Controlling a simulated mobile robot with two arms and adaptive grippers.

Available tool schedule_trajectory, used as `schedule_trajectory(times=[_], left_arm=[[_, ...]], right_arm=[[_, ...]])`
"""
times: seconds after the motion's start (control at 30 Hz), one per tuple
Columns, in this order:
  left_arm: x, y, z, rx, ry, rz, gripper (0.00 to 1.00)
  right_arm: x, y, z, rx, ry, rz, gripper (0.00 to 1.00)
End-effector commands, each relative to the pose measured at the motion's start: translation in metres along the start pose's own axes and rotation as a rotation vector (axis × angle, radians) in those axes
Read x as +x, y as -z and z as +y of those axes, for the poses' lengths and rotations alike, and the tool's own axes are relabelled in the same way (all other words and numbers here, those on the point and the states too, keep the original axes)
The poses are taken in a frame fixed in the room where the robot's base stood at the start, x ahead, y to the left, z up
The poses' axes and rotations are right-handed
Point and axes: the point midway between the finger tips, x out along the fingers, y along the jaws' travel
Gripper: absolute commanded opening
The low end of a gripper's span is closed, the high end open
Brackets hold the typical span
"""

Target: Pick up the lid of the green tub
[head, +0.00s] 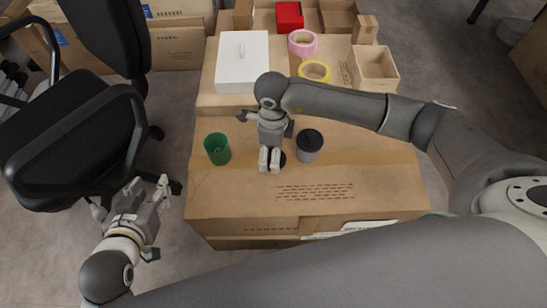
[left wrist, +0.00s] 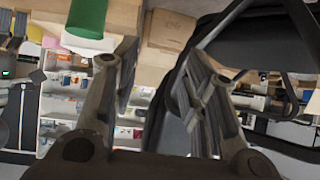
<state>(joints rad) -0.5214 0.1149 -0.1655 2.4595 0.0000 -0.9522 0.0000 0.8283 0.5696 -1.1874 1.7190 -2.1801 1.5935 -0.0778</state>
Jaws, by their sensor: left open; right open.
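The green tub (head: 217,149) stands open-topped on the large carton, left of my right gripper; it also shows at the top of the left wrist view (left wrist: 87,18). A dark round edge (head: 283,158), perhaps a lid, shows just right of my right gripper's fingers and is mostly hidden by them. My right gripper (head: 269,160) points down over the carton, with its fingers close together; I cannot tell whether it touches the dark thing. My left gripper (head: 148,190) is open and empty, off the carton's left side.
A grey tub with a black lid (head: 309,143) stands right of my right gripper. A black chair (head: 70,125) stands left. The carton's front (head: 315,194) is clear.

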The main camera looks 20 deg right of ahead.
Motion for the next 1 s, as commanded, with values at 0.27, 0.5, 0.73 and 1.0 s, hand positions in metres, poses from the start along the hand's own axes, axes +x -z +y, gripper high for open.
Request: schedule_trajectory(times=[0.27,0.5,0.73,1.0], left_arm=[[0.004,0.034,0.005,0.001,-0.011,0.171,0.4],[0.003,0.038,0.005,0.001,-0.011,0.19,0.4],[0.003,0.038,0.005,0.001,-0.011,0.188,0.4],[0.003,0.037,0.005,0.001,-0.012,0.188,0.4]], right_arm=[[0.025,0.002,0.0,0.001,0.0,0.0,0.9],[0.027,0.001,0.0,0.0,0.0,-0.001,0.9],[0.027,0.001,0.0,0.0,0.0,-0.001,0.68],[0.026,0.001,0.0,0.0,0.0,-0.001,0.55]])
